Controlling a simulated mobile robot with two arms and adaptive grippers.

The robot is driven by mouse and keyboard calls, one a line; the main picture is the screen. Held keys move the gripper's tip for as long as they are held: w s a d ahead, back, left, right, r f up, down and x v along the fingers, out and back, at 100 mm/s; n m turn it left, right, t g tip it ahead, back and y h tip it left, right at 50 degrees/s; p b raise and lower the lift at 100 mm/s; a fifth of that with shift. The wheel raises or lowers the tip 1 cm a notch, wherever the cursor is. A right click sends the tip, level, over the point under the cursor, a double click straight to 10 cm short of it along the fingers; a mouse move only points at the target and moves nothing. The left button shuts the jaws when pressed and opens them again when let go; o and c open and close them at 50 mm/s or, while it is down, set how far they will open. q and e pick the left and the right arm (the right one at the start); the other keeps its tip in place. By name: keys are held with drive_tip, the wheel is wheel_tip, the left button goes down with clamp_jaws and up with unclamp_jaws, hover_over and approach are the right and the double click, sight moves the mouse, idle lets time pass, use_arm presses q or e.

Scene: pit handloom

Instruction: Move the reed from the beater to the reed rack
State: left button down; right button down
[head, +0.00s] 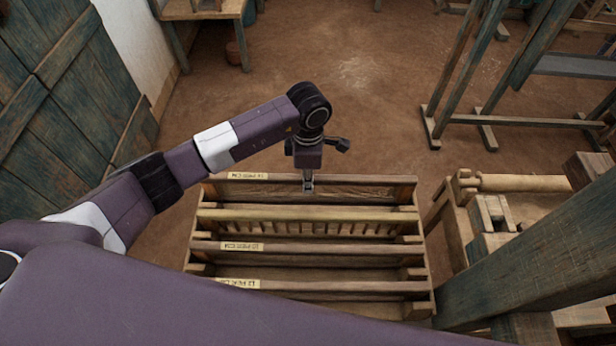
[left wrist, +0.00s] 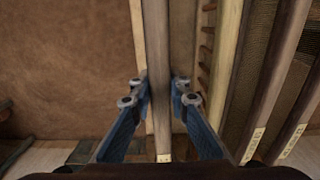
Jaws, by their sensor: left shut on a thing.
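The reed (head: 360,180) is a long flat strip with a wooden top bar and a pale label at its left end. It lies along the far slot of the wooden reed rack (head: 370,214), level with it. My left gripper (head: 308,187) is shut on the reed's top bar near its middle. In the left wrist view the fingers (left wrist: 152,92) stand on both sides of the reed's bar (left wrist: 157,50). Whether the reed's lower edge rests on the rack is hidden. My right gripper is out of view. I cannot make out the beater.
Other labelled reeds (head: 330,249) stand in the nearer slots. A wooden loom frame (head: 560,260) with a roller (head: 520,183) is close on the right. Another frame (head: 480,120) stands at the back right, a small table (head: 205,12) at the back left. The earth floor beyond the rack is clear.

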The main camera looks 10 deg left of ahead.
sight(308, 198)
use_arm(q)
drive_tip(key=shift+f+b, duration=0.9)
drive_tip(key=shift+f, duration=0.85)
drive_tip(key=c, duration=1.9)
unclamp_jaws()
drive_tip(key=shift+o, duration=0.7)
drive_tip(key=shift+f, duration=0.1)
wheel_tip(308, 198, up, 12)
drive_tip(key=shift+r, duration=0.1)
